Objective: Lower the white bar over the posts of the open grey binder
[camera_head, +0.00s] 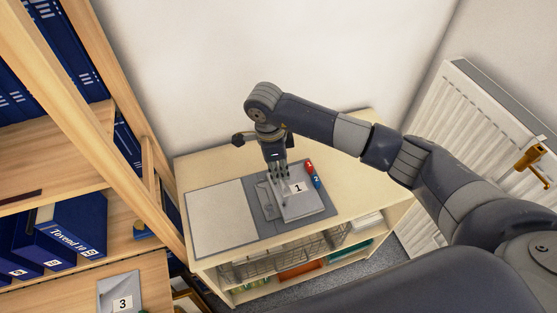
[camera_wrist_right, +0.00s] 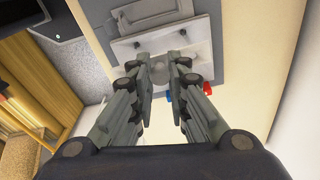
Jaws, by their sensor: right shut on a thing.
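The grey binder (camera_head: 259,222) lies open on top of the low cabinet, its pale inner cover to the left. White sheets marked 1 (camera_head: 305,201) lie on its right half. My right gripper (camera_head: 279,172) points down over the binder's right half. The bar's height above the sheets is unclear. My left gripper is out of view.
A wooden shelf with blue binders (camera_head: 75,222) stands at left, a white radiator (camera_head: 468,115) at right. The cabinet top (camera_head: 350,190) is clear right of the binder.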

